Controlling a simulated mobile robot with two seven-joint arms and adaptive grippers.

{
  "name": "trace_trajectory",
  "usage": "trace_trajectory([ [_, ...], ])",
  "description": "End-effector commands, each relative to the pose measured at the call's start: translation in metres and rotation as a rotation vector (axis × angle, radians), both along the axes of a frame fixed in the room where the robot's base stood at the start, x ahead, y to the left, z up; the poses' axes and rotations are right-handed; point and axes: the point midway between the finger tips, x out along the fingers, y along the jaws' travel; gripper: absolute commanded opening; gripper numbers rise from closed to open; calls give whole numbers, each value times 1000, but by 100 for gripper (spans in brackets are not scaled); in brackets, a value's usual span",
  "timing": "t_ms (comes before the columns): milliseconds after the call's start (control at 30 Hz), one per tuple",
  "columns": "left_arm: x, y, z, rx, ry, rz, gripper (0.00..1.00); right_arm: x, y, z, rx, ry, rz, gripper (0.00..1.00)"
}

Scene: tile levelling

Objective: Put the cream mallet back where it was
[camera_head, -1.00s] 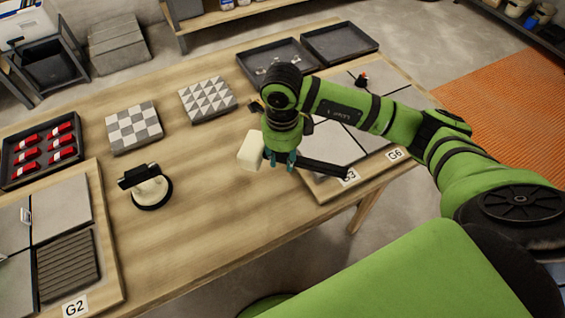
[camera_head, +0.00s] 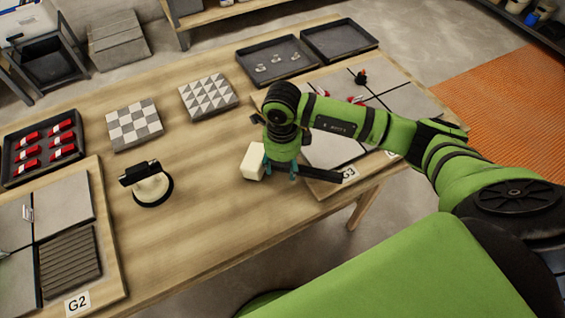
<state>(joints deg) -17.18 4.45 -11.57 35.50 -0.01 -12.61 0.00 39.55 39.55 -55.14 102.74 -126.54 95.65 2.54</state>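The cream mallet has a pale block head (camera_head: 254,161) and a dark handle (camera_head: 325,175). It lies level, head to the left and handle to the right, at the table's front edge beside the G3 corner of the right board. My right gripper (camera_head: 280,170) points down around the handle close to the head and appears shut on it. The gripper hides that part of the handle. I cannot tell whether the mallet touches the table. My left gripper is not in view.
The right board (camera_head: 400,79) carries grey tiles and red pieces. Two dark trays (camera_head: 340,39) stand behind it. Two patterned tiles (camera_head: 133,125), a black-and-cream suction lifter (camera_head: 150,185), a tray of red pieces (camera_head: 14,172) and the G2 board (camera_head: 112,262) lie left. The middle table is clear.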

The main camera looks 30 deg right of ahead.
Motion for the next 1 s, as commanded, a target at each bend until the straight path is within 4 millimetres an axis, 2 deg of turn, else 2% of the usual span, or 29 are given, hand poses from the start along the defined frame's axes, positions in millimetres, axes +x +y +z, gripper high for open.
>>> trace_trajectory([
  [233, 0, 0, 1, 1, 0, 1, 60, 0, 0, 1, 0, 0, 0, 56],
  [367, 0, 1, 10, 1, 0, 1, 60, 0, 0, 10, 1, 1, -1, 56],
  [400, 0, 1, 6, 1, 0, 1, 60, 1, 0, 13, 1, -4, 0, 56],
  [800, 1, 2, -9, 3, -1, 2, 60, 1, 1, 96, 1, -6, 1, 56],
  [1000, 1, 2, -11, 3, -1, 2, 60, 0, 1, 121, 1, -2, 0, 56],
])
